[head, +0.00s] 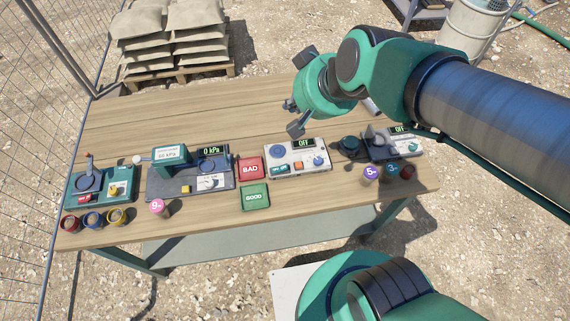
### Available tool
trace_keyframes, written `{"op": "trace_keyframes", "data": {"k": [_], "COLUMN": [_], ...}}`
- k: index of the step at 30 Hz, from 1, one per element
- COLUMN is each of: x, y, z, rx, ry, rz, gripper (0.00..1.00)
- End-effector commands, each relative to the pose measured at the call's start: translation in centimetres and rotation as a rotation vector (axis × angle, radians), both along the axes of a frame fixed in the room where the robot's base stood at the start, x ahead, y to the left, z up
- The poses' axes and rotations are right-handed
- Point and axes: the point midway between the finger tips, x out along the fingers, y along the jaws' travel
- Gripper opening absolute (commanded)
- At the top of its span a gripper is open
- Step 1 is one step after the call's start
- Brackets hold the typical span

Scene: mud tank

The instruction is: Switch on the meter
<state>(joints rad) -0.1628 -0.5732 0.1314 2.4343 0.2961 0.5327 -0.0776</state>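A white meter box (298,159) stands on the table right of centre, with a small display reading OFF, a round blue dial, a blue knob and orange and dark switches on its front. A grey device (391,144) to its right also has a display reading OFF, and I cannot tell for sure which one is the meter. My gripper (298,94) is above the table, behind and above the white box in the picture. Its dark fingers look spread apart, with nothing seen between them. It is apart from both devices.
A pressure device (190,175) reading 0 kPa and a teal device (101,187) stand at left. A red BAD pad (250,168) and green GOOD pad (255,197) lie mid-table. Several small coloured jars stand along the front. The back left of the wooden table (200,108) is clear.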

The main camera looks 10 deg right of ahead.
Motion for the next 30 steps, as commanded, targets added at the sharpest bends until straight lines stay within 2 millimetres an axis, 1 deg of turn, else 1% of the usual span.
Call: {"op": "trace_keyframes", "data": {"k": [1, 6, 12, 15, 19, 24, 30], "x": [1.1, 4.7, 8.1, 9.5, 11.0, 12.2, 12.6], "y": [1.4, 5.1, 8.7, 10.1, 11.5, 12.6, 12.8], "z": [-0.4, -1.9, -4.4, -6.0, -8.4, -11.9, -16.4], "rx": [0.022, 0.090, 0.140, 0.151, 0.150, 0.121, 0.049], "ry": [-0.005, -0.037, -0.066, -0.080, -0.096, -0.116, -0.142], "rz": [0.003, -0.015, -0.065, -0.098, -0.149, -0.224, -0.317], "gripper": [0.00, 0.00, 0.00, 0.00, 0.00, 0.00, 0.00]}}
